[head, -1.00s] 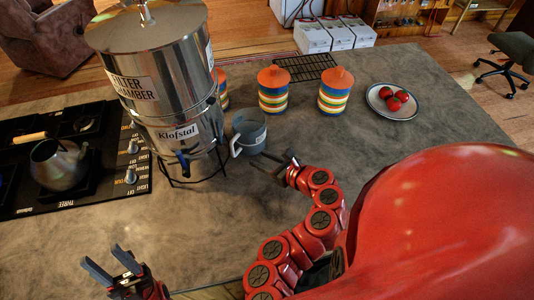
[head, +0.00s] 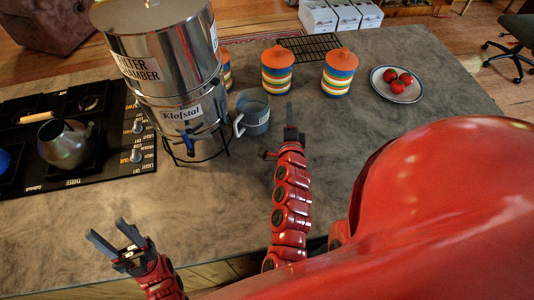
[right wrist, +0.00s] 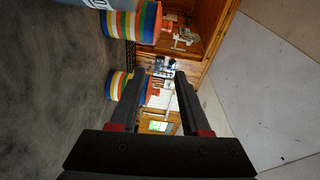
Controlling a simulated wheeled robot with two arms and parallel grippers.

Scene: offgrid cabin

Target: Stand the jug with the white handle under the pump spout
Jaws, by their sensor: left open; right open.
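The jug (head: 254,116) is grey-blue, with a pale handle (head: 238,125) on its left side. It stands upright on the counter, just right of the steel filter chamber (head: 165,55) labelled Klofstal. The chamber's dark spout (head: 188,142) is low on its front, and the jug is beside it, not under it. My right gripper (head: 291,122) is open and empty, right of the jug and apart from it. In the right wrist view its fingers (right wrist: 157,88) are spread, with part of the jug (right wrist: 68,8) at the top left. My left gripper (head: 107,232) is open and empty at the front left.
Striped canisters with orange lids (head: 277,72) (head: 338,74) stand behind, near a dark rack (head: 308,46). A plate of red fruit (head: 397,94) is at the right. The stove with a kettle (head: 66,145) is left. The counter in front of the chamber is clear.

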